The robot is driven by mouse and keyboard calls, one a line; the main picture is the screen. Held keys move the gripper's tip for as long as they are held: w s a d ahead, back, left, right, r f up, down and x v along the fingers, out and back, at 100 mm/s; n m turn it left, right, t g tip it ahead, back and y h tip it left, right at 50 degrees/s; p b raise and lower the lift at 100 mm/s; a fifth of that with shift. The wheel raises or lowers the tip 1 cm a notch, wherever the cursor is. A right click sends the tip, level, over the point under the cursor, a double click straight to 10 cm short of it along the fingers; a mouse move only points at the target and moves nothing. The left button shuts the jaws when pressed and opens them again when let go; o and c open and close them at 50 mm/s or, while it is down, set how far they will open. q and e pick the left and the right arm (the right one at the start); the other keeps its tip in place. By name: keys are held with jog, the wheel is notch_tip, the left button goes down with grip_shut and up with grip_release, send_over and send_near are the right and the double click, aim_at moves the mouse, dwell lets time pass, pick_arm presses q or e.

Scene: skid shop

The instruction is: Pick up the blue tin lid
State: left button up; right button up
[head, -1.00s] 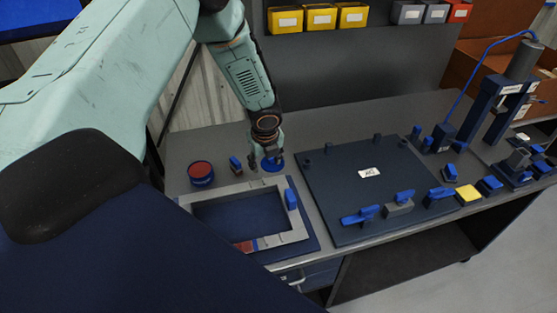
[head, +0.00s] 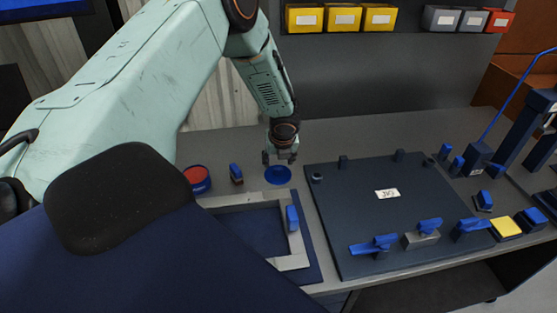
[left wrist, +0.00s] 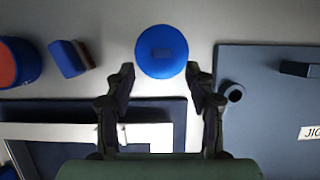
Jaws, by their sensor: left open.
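My left gripper (head: 280,160) is open and points down just above and behind the lid in the head view. My right gripper is not in view.
A blue tin with a red top (head: 196,179) and a small blue-handled brush-like block (head: 236,174) stand left of the lid. The pale frame fixture (head: 293,262) lies in front. The dark jig plate (head: 350,235) with pegs and blue clamps lies right.

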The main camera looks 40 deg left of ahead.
aim_at(278, 169)
pick_arm(q)
jog(key=x, duration=0.5)
jog(key=shift+w+d, duration=0.2)
jog(key=shift+a+f, duration=0.2)
jog(key=shift+f, duration=0.15)
jog(key=shift+a+f, duration=0.1)
jog(key=shift+s, duration=0.1)
jog(key=shift+w, duration=0.25)
jog(key=c, duration=0.3)
jog(key=shift+s, duration=0.1)
jog(key=c, duration=0.4)
jog(key=shift+s, duration=0.1)
jog(key=shift+c, duration=1.7)
